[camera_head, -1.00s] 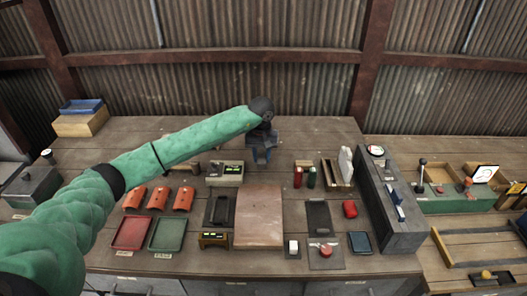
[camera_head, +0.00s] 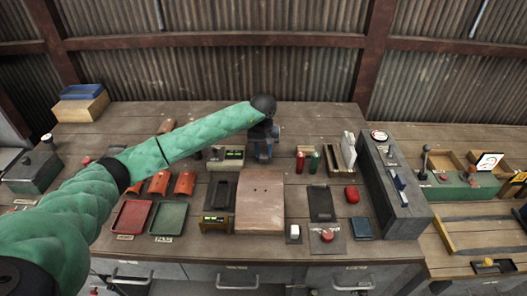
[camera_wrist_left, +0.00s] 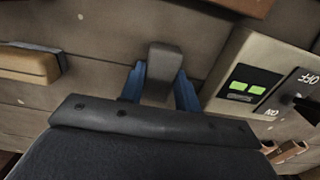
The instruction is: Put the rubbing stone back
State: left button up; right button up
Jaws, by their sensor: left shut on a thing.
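My left gripper (camera_head: 262,150) hangs above the back middle of the workbench, behind the pinkish board (camera_head: 259,205). In the left wrist view its blue fingers (camera_wrist_left: 160,88) are shut on a grey block (camera_wrist_left: 165,62), which looks like the rubbing stone. The stone is not clear in the head view, hidden by the gripper. A dark shallow tray (camera_head: 220,196) lies left of the pinkish board, and a dark plate (camera_head: 321,204) lies to its right. I cannot tell which is the stone's place. My right gripper is not in view.
Red and green trays (camera_head: 133,217) lie front left. A long grey box (camera_head: 393,190) stands right.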

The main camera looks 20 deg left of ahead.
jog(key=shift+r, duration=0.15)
pick_arm(q)
jog(key=o, duration=1.2)
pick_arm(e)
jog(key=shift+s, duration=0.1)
pick_arm(q)
jog(key=shift+r+b, duration=0.25)
jog(key=shift+b, duration=0.05)
jog(key=shift+r, duration=0.35)
notch_tip(320, 180, up, 5)
jog(key=b, duration=0.2)
jog(key=shift+b, duration=0.35)
jog(key=shift+r, duration=0.75)
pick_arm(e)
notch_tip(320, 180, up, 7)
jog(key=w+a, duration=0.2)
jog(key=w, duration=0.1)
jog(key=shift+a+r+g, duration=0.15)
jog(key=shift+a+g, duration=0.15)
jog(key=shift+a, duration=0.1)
